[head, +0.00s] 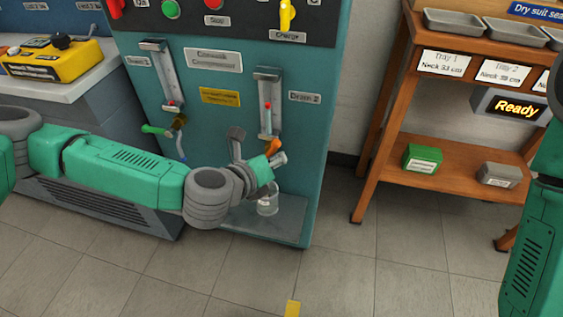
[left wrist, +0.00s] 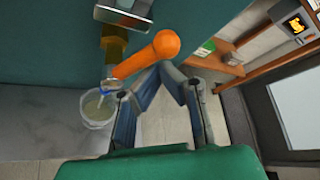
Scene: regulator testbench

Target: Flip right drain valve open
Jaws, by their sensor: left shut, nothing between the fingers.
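The right drain valve's orange handle (head: 273,147) shows below the right gauge tube on the teal panel, beside my left gripper (head: 277,161). In the left wrist view the handle (left wrist: 146,57) is large, with a round end, and slants from upper right to lower left. A brass valve body (left wrist: 114,42) is behind it. My left gripper (left wrist: 163,72) is shut and empty, its fingertips close to the handle's underside; whether they touch it I cannot tell. My right gripper is out of view; only part of my right arm shows at the right edge.
A clear cup (head: 267,203) stands on the panel's base ledge (head: 285,225) under the valve; it also shows in the left wrist view (left wrist: 97,108). The left drain valve (head: 180,121) is further left. A wooden shelf (head: 450,173) stands to the right, with open floor between.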

